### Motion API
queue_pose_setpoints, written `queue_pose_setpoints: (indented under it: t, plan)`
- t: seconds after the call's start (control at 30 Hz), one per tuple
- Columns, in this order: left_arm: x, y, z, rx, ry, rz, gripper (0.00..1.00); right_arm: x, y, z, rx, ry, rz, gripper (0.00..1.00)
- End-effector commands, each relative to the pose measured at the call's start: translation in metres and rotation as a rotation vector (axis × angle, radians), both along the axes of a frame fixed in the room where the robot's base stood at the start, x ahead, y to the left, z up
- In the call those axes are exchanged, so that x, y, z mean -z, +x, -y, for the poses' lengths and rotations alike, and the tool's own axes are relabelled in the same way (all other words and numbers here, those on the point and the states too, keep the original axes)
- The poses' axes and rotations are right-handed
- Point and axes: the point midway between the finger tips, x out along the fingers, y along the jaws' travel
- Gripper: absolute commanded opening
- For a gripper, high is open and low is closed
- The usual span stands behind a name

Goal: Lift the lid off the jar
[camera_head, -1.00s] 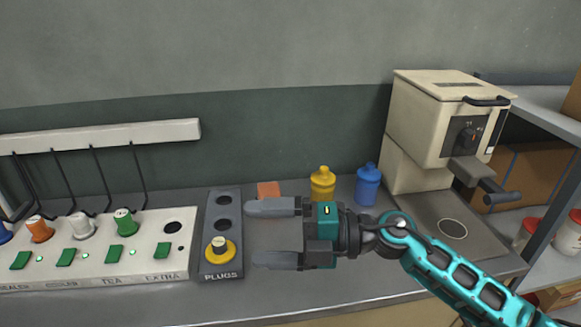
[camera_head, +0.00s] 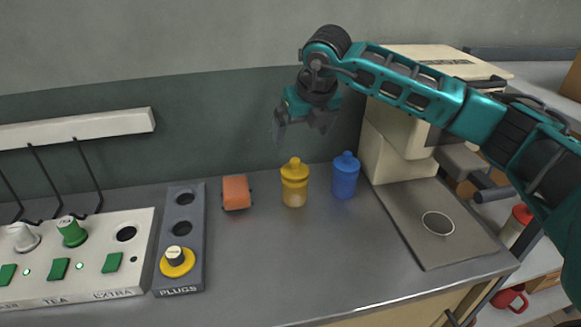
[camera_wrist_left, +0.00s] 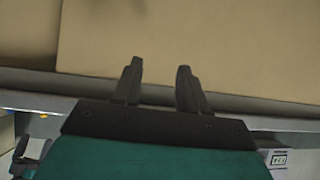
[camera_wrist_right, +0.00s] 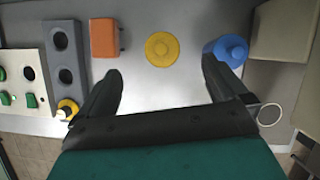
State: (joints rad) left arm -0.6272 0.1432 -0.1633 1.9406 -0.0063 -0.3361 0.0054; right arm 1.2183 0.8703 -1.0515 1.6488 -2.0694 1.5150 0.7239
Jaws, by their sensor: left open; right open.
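In the right wrist view the round yellow lid (camera_wrist_right: 161,49) lies between and beyond the fingertips. The blue jar (camera_wrist_right: 229,51) is near the right-hand finger there. My left gripper (camera_wrist_left: 160,67) is open and empty, seen only in its wrist view.
An orange block (camera_head: 236,192) lies left of the yellow-lidded jar. Further left are the plugs panel (camera_head: 193,268) and a white panel with green switches (camera_head: 130,273). A beige machine (camera_head: 385,150) stands on the right, partly behind my right arm. The counter's front middle is clear.

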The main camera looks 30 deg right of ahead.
Motion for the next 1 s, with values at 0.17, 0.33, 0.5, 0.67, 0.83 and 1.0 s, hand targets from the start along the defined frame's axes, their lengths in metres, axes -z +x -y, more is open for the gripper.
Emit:
queue_pose_setpoints:
  t: [0.17,0.33,0.5,0.67,0.83,1.0]
  plan:
    - [0.0,0.0,0.0,0.0,0.0,0.0,0.43,0.033,0.013,0.0,-0.002,0.002,-0.004,1.0]
    - [0.0,0.0,0.0,0.0,0.0,0.0,0.43,0.048,0.02,0.0,-0.003,0.003,-0.002,1.0]
    - [-0.002,0.0,0.0,-0.001,0.001,0.0,0.43,0.064,0.023,0.001,-0.004,0.001,-0.005,1.0]
    - [-0.004,0.0,0.0,-0.001,0.001,0.0,0.43,0.088,0.029,0.001,-0.004,0.003,-0.005,1.0]
    - [-0.003,0.0,0.0,-0.001,0.001,0.0,0.43,0.1,0.035,0.002,-0.003,0.004,-0.002,1.0]
    - [-0.004,0.0,0.0,-0.001,0.001,0.0,0.43,0.101,0.035,0.002,-0.004,0.004,-0.001,1.0]
